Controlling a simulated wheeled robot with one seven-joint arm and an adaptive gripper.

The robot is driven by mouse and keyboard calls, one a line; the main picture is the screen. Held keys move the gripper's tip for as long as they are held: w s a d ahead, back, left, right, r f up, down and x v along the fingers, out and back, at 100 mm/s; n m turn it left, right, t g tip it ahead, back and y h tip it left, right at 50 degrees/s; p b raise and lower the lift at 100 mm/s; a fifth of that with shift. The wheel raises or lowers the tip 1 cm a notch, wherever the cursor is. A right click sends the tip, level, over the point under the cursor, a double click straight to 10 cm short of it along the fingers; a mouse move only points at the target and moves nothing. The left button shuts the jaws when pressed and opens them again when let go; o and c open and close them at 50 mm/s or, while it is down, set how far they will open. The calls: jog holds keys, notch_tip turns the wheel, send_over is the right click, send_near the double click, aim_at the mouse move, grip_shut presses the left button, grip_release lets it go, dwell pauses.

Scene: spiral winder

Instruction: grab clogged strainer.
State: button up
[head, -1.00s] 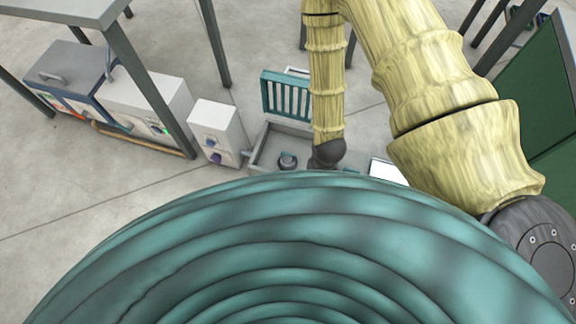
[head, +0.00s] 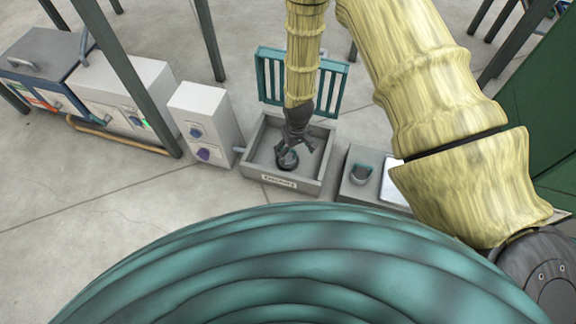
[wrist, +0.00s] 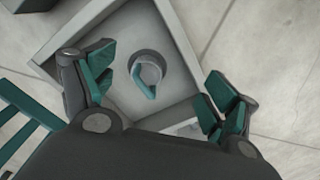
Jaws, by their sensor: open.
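The strainer (head: 287,160) is a small dark round piece with a teal handle, standing in a grey open box (head: 257,137) with a label on its front. In the wrist view the strainer (wrist: 147,72) shows as a grey cylinder with a teal handle across it, on the box floor. My gripper (head: 297,138) is above the box, over the strainer. In the wrist view my gripper (wrist: 160,92) has its teal-padded fingers spread wide, with the strainer between and beyond them. Nothing is held. I cannot tell whether any clogging shows on the strainer.
A teal slatted grate (head: 330,88) stands upright behind the box. To the right is a grey block (head: 352,188) with another round, handled piece (head: 361,173) on it. A white control box (head: 203,125) with knobs stands left. Table legs rise behind.

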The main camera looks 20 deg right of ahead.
jog(key=w+f+b, duration=0.5)
jog(key=w+b, duration=0.1)
jog(key=b, duration=0.2)
send_over(288, 157)
jog(key=f, duration=0.5)
jog(key=shift+s, duration=0.35)
jog(key=shift+w+f+b, duration=0.2)
jog(key=shift+f+b, duration=0.95)
jog(key=shift+f, duration=0.2)
jog(key=shift+w+f+b, duration=0.15)
jog(key=shift+f+b, duration=0.95)
jog(key=shift+f, duration=0.2)
jog(key=shift+c, duration=0.3)
jog(key=c, duration=1.1)
jog(key=shift+r, duration=0.15)
